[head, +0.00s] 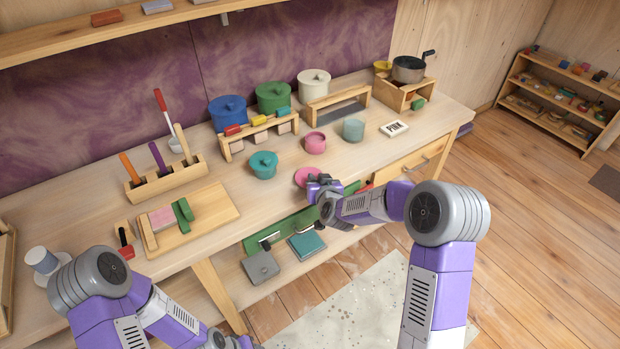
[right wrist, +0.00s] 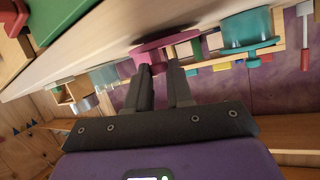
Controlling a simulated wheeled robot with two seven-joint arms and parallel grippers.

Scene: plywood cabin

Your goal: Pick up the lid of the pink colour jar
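The pink lid (head: 307,176) is a flat round disc near the front edge of the workbench, with a knob. My right gripper (head: 322,182) is at the lid, partly covering it. In the right wrist view the pink lid (right wrist: 168,44) shows at the fingertips, its knob between the two fingers (right wrist: 158,72), which are close together on it. I cannot tell whether the lid is touching the bench. The pink jar (head: 315,143) stands open just behind the lid. Only part of my left arm shows at lower left; its gripper is out of view.
A teal lidded pot (head: 263,165) stands left of the lid, and a pale green cup (head: 353,129) behind right. A small sign (head: 394,128) lies further right. Racks, blue, green and cream pots line the back. A cutting board (head: 195,218) lies left; a lower shelf runs beneath.

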